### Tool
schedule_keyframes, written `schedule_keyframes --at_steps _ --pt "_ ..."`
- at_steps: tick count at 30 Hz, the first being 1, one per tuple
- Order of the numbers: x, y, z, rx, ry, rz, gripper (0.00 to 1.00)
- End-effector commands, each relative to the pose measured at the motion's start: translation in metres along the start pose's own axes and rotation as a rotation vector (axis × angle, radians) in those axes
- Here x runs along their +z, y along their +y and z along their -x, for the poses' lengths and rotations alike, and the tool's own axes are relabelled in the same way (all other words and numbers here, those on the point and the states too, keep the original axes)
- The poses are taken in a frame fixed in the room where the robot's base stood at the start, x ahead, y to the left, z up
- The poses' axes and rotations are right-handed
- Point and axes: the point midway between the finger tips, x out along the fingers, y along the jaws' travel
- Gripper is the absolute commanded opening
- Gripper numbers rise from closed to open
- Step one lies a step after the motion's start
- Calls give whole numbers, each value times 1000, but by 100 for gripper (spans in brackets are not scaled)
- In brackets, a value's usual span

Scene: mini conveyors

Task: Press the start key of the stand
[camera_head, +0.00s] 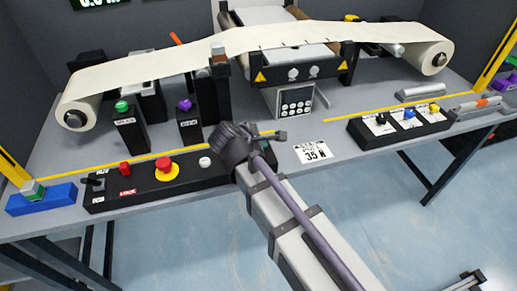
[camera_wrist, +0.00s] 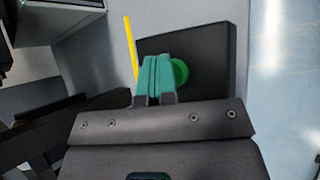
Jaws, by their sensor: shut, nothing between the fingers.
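A round green key (camera_wrist: 181,72) sits on a dark box (camera_wrist: 212,58) in the wrist view. My gripper (camera_wrist: 156,60) is shut and empty, its teal fingertips just left of the key and overlapping its edge in the picture. I cannot tell whether they touch it. In the head view my arm covers the right end of the black control panel (camera_head: 130,193), and the green key is hidden there. That panel carries a red mushroom button (camera_head: 166,167) on yellow, a red key (camera_head: 125,168) and a white knob (camera_head: 205,161). No start label is readable.
Two posts with a green button (camera_head: 122,106) and a purple button (camera_head: 186,104) stand behind the panel. A keypad display (camera_head: 297,100) sits under the belt machine. A label card (camera_head: 312,150) lies right of my arm, and a three-knob box (camera_head: 400,122) is further right.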

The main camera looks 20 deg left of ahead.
Motion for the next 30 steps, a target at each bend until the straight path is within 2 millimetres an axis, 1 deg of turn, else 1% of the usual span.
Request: schedule_keyframes --at_steps 5,12,23,30 --pt "2 2 2 0 0 0 0" --pt "9 9 12 0 0 0 0" --pt "9 9 13 0 0 0 0" --pt "21 21 29 0 0 0 0"
